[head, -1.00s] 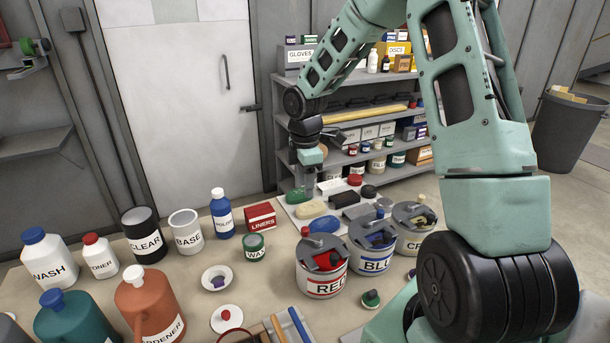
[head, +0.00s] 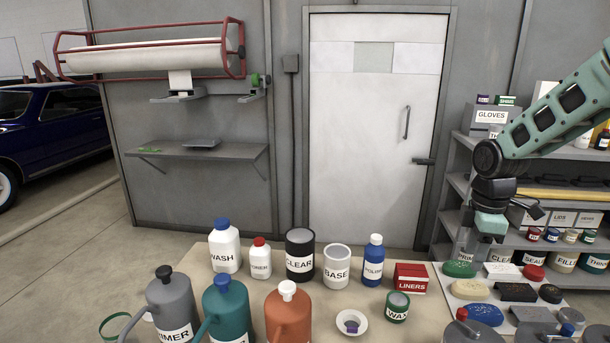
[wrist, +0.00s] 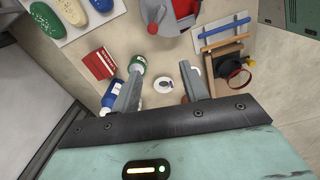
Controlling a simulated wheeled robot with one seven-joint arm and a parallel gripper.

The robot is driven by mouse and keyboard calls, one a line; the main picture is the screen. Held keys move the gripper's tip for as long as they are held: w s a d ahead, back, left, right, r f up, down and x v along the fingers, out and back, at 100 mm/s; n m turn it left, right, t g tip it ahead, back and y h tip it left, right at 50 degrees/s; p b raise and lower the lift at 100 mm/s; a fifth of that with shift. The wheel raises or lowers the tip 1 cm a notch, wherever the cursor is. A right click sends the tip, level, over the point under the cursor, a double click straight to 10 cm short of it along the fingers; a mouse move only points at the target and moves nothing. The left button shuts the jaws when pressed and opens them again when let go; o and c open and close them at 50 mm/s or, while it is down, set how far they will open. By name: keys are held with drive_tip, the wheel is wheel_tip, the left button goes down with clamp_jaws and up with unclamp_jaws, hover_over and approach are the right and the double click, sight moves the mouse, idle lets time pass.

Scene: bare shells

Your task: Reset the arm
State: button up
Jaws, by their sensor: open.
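My gripper (head: 466,246) hangs at the right in the head view, pointing down over the work table near the green sponge (head: 459,269). In the wrist view my gripper (wrist: 160,77) shows its two grey fingers spread apart, with nothing held between them. A small white dish (wrist: 163,85) shows in the gap between the fingers, on the table below. The dish also stands on the table in the head view (head: 361,322). Part of my arm runs off the right edge of the head view.
The table holds bottles, a red LINERS box (head: 411,278), several spouted cans including a teal one (head: 226,312), and a tray of sponges and blocks. A shelf unit (head: 457,184) stands behind my gripper. A wall shelf (head: 205,151) and door (head: 372,150) are farther back.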

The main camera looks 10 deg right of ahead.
drive_tip(key=s+a+r+m, duration=0.1)
drive_tip(key=s+a, duration=0.4)
drive_tip(key=a, duration=0.5)
drive_tip(key=s+a+r+m, duration=0.1)
drive_tip(key=s+a, duration=0.4)
drive_tip(key=a, duration=0.4)
drive_tip(key=s+a+m+b, duration=0.1)
drive_tip(key=s+a, duration=0.3)
drive_tip(key=s, duration=0.4)
drive_tip(key=s+a+m, duration=0.2)
drive_tip(key=s+a, duration=0.3)
drive_tip(key=s, duration=0.3)
drive_tip(key=shift+s+r+m+y+b, duration=0.15)
drive_tip(key=shift+s+m+y+b, duration=0.15)
drive_tip(key=shift+s+b, duration=0.05)
